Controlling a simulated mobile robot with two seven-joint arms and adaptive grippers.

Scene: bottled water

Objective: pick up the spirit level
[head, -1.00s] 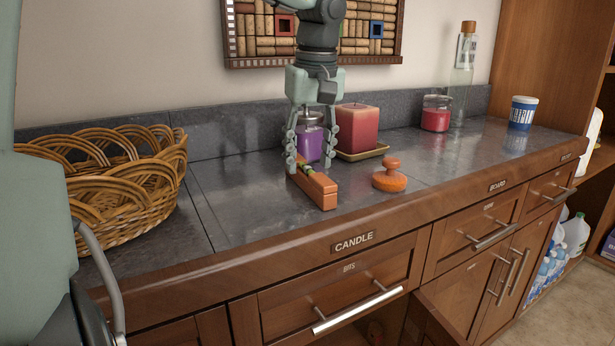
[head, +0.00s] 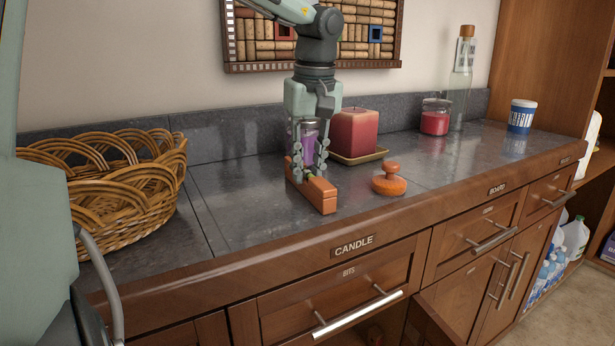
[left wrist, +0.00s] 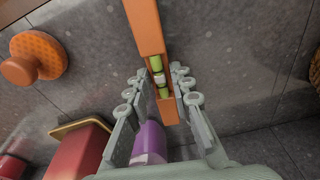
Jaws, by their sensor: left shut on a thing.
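The spirit level (head: 321,196) is an orange-brown bar on the dark stone counter, its near end pointing toward the front edge. In the left wrist view the spirit level (left wrist: 147,27) runs between my fingers, with its green vial showing. My left gripper (head: 308,177) points down over it and is shut on it, one finger on each side. The left gripper (left wrist: 166,97) also shows in the wrist view. I cannot tell whether the level is clear of the counter. My right gripper is not in view.
A purple jar (head: 309,143) stands right behind the gripper. A red candle (head: 354,132) on a tray and an orange knobbed object (head: 389,180) are to the right. A wicker basket (head: 125,200) stands left. The counter between basket and level is clear.

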